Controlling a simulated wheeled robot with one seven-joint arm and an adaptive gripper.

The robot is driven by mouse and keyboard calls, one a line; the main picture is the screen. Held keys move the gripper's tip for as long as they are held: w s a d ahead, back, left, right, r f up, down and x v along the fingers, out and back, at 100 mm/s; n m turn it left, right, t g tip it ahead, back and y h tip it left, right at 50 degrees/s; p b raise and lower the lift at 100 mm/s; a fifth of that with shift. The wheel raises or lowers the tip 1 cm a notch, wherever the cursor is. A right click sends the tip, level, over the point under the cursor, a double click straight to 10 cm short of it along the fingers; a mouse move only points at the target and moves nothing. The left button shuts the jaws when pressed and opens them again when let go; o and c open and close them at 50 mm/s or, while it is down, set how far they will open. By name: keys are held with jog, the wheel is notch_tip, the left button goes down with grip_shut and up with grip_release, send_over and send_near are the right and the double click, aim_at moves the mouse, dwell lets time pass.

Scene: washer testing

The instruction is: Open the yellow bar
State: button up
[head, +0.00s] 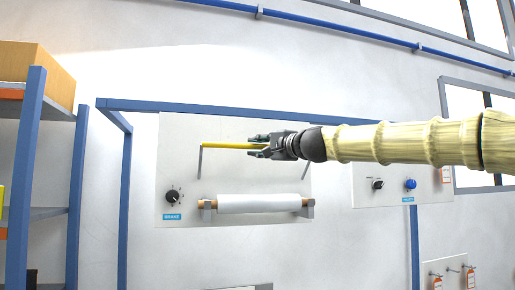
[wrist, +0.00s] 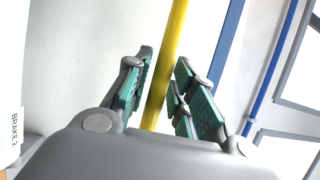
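The yellow bar (head: 225,145) runs level across the upper part of a pale panel (head: 175,142) in the head view, with grey arms hanging down at both ends. My gripper (head: 256,146) is at the bar's right part and hides some of it. In the wrist view the yellow bar (wrist: 166,70) passes between the two green-padded fingers of my gripper (wrist: 160,88). The fingers are apart, with a visible gap on the left of the bar and a smaller one on the right.
Below the bar, a white roll (head: 258,203) is mounted on the panel, beside a black knob (head: 173,196) marked BRAKE. A blue frame (head: 127,170) surrounds the panel. A shelf (head: 40,170) with a cardboard box (head: 38,68) stands left. A second panel (head: 364,203) with knobs is at right.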

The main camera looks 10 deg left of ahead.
jog(key=r+v, duration=0.1)
jog(key=v, duration=1)
jog(key=shift+d+f, duration=0.15)
jog(key=shift+f, duration=0.35)
jog(key=shift+s, duration=0.15)
